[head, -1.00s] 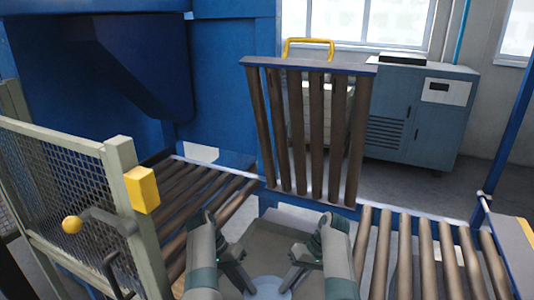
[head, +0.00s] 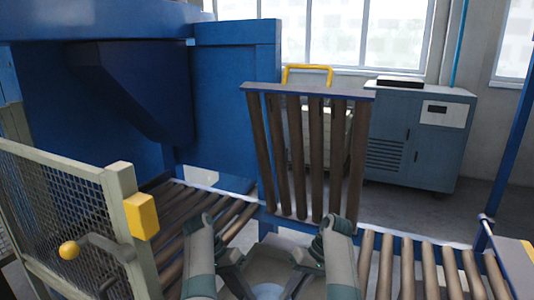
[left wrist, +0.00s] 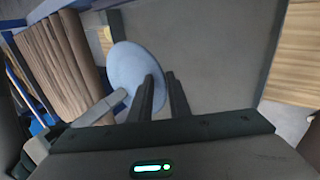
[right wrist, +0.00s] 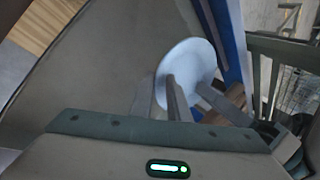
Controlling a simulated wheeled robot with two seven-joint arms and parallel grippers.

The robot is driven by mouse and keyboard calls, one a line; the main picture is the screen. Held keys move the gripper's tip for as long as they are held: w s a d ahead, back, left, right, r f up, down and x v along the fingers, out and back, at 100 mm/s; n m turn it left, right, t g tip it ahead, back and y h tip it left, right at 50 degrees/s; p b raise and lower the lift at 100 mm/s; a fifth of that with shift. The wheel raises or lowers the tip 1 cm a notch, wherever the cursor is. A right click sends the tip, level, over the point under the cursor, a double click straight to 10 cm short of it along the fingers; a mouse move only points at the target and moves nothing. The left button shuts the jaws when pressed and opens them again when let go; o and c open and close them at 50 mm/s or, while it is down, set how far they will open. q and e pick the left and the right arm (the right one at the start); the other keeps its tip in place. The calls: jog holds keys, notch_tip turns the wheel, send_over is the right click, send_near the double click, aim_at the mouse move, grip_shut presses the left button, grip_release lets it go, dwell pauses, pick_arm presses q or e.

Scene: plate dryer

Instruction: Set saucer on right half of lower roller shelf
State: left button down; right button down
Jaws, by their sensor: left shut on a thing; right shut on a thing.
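A pale blue round saucer (head: 267,291) is at the bottom edge of the head view, partly cut off, between my two grippers. My left gripper (head: 248,292) is shut on its left rim and my right gripper (head: 290,291) on its right rim. The saucer also shows in the left wrist view (left wrist: 128,58) and the right wrist view (right wrist: 187,60), where fingers hide part of its edge. Brown rollers lie in a low row at the left (head: 200,215) and another at the right (head: 428,268). I cannot tell which is the lower roller shelf.
An upright roller gate (head: 313,150) with a yellow handle (head: 307,68) stands ahead between the roller rows. A mesh guard (head: 55,200) with a yellow box (head: 141,215) stands at the left. A blue machine (head: 237,100) and a grey-blue cabinet (head: 418,135) are behind.

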pick_arm(q)
jog(key=shift+d+r, duration=0.2)
pick_arm(e)
jog(key=shift+w+a+r, duration=0.1)
jog(key=shift+w+r, duration=0.05)
jog(key=shift+r, duration=0.1)
